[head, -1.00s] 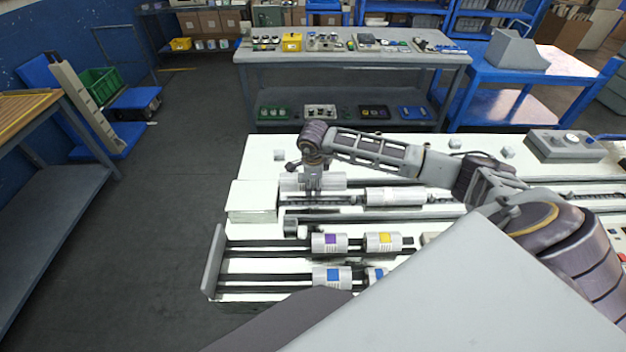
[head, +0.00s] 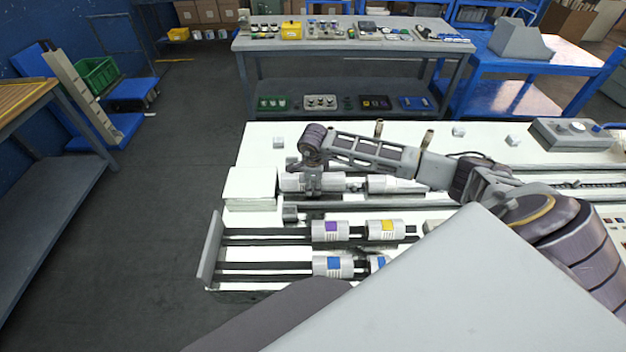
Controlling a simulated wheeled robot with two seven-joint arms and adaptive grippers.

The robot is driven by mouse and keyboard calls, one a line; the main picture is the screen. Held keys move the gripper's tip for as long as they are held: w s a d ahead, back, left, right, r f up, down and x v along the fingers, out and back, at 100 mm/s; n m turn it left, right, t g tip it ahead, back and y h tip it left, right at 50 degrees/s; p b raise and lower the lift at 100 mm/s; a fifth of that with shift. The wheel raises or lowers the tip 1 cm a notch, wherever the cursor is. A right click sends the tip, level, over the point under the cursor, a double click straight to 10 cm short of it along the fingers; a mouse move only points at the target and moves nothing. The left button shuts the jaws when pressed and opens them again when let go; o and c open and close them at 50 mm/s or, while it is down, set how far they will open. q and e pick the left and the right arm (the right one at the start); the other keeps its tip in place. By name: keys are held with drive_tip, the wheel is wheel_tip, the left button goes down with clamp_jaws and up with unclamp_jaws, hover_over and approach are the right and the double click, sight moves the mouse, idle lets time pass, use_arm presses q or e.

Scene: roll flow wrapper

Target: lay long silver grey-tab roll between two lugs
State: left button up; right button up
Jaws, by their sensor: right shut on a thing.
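A silver roll (head: 330,182) lies crosswise in my right gripper (head: 313,190), which reaches in from the right and is shut on it from above. The roll is level with the infeed chain line, just right of a white block; I cannot tell if it touches the bed. A second silver roll (head: 394,185) lies to its right in the same line, apart from it. The lugs and any grey tab are hidden by the gripper or too small to tell. My left gripper is out of view.
In front, two racks of dark rails hold rolls with purple (head: 330,231), yellow (head: 385,230) and blue (head: 333,266) labels. A white block (head: 250,187) stands left of the held roll. A control box (head: 575,139) sits at the back right.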

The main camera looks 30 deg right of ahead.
drive_tip(key=shift+w+f+b, duration=0.1)
drive_tip(key=shift+f+b, duration=0.4)
drive_tip(key=shift+f, duration=0.05)
idle(1.0)
drive_tip(key=o, duration=1.6)
drive_tip(key=shift+o, duration=0.7)
drive_tip(key=shift+f, duration=0.1)
drive_tip(key=shift+s+a+r, duration=0.2)
drive_tip(key=shift+s+r, duration=0.15)
drive_tip(key=shift+r, duration=1.65)
drive_tip(key=shift+s+a+r, duration=0.25)
drive_tip(key=shift+s+r, duration=0.15)
drive_tip(key=shift+r, duration=1.55)
drive_tip(key=shift+s+a+r, duration=0.2)
drive_tip(key=shift+s+r, duration=0.15)
drive_tip(key=shift+r, duration=1.65)
drive_tip(key=shift+s+a, duration=0.1)
